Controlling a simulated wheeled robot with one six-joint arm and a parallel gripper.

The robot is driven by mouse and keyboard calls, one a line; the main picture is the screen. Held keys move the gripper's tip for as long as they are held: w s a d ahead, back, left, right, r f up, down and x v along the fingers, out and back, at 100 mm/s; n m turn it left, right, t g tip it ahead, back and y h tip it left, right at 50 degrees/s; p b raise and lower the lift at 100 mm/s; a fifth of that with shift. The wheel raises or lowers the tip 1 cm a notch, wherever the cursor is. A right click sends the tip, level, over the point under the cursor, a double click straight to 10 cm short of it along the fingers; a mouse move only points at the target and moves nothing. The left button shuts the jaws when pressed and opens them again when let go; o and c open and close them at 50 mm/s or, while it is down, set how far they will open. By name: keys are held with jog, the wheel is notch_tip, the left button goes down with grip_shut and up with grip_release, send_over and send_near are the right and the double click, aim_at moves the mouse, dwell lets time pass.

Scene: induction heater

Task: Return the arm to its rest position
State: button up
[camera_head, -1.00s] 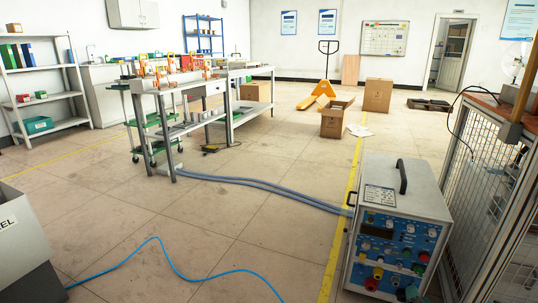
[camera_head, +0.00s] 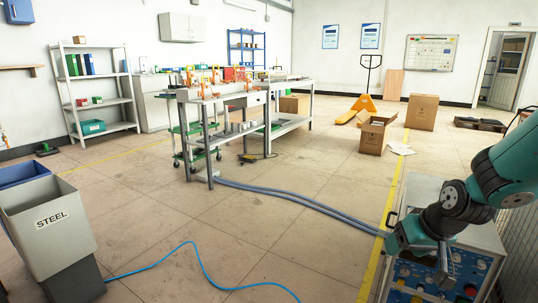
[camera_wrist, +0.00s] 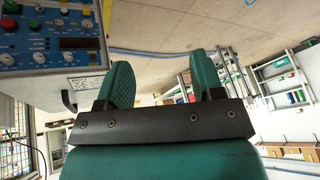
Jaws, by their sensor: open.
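My arm (camera_head: 490,180), teal with dark joints, reaches in from the right in the head view, in front of and over the induction heater (camera_head: 487,265). It hides much of the heater's top and part of its blue panel. In the wrist view my gripper (camera_wrist: 161,76) shows two teal fingers standing well apart on a black bar, with nothing between them. The heater's blue panel, with knobs and a dark display, also shows at the upper left of the wrist view (camera_wrist: 52,35).
A grey STEEL bin (camera_head: 50,225) stands at the left. A workbench (camera_head: 255,98) stands mid-room, with grey hoses (camera_head: 300,204) running to the heater. A blue cable (camera_head: 205,272) crosses the floor. Open cartons (camera_head: 373,135) and a yellow pallet truck (camera_head: 357,105) are farther back.

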jog(key=s+r+g+h, duration=0.1)
jog(key=s+r, duration=0.1)
jog(key=s, duration=0.5)
jog(key=s+r+g+h, duration=0.1)
jog(key=s+r+g, duration=0.15)
jog(key=s, duration=0.55)
jog(key=s+a+r+n+g+y, duration=0.1)
jog(key=s+a+r+n+y, duration=0.15)
jog(key=s+a+r, duration=0.35)
jog(key=s+a+r+n+g+y, duration=0.15)
jog(key=s+a+n, duration=0.25)
jog(key=a, duration=0.5)
notch_tip(320, 180, up, 33)
jog(key=p, duration=3.2)
jog(key=shift+s+t, duration=0.2)
jog(key=shift+t, duration=0.2)
jog(key=shift+f, duration=0.1)
jog(key=shift+c, duration=0.4)
